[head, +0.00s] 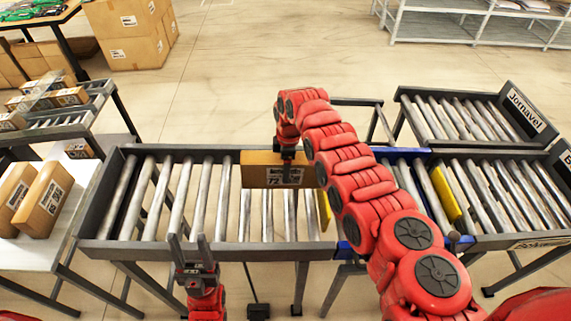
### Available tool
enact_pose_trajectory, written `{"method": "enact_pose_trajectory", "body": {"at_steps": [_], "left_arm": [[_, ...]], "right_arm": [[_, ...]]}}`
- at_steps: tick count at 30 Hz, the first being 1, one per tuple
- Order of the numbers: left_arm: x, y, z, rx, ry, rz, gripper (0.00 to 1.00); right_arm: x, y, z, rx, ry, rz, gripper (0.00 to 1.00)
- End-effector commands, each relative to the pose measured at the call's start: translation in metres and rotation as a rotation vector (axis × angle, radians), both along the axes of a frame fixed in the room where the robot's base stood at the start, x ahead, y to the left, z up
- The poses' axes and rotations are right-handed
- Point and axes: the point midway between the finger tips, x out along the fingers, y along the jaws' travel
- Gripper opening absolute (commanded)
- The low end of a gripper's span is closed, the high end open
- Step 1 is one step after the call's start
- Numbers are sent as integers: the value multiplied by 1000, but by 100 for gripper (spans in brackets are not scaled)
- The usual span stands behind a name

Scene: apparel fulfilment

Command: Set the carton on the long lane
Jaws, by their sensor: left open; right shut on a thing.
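The brown carton (262,174) with a white printed label hangs upright in my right gripper (288,152), over the rollers of the front conveyor (110,210). My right gripper is shut on its top edge; its fingertips are partly hidden by the wrist. Whether the carton's lower edge touches the rollers I cannot tell. My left gripper (193,247) is open and empty, fingers up, at the conveyor's near rail. To the right are two roller lanes: a rear one with a "Jornavel" sign (525,110) and a front one (490,241) in line with the conveyor.
My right arm covers much of the blue-framed section (400,153) between conveyor and front lane. Yellow plates (446,193) stand among the rollers. Two brown cartons (42,200) lean on a white table (75,185) at left. The conveyor's left rollers are clear.

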Motion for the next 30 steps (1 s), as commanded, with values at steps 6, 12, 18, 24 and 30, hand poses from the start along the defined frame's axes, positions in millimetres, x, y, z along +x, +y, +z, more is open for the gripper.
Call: {"method": "enact_pose_trajectory", "body": {"at_steps": [6, 12, 18, 24, 30], "left_arm": [[0, 0, -20, 0, 0, 0, 50], [0, 0, -41, 0, 0, 0, 50], [0, 0, -61, 0, 0, 0, 50], [0, 0, -72, 0, 0, 0, 50], [0, 0, -72, 0, 0, 0, 50]], "right_arm": [[1, 1, -26, 0, -4, -1, 0], [1, 3, -47, 1, -4, 0, 0], [1, 5, -65, 1, -4, 0, 0], [1, 5, -74, 1, -4, 0, 0], [1, 6, -74, 1, -4, 0, 0]]}}
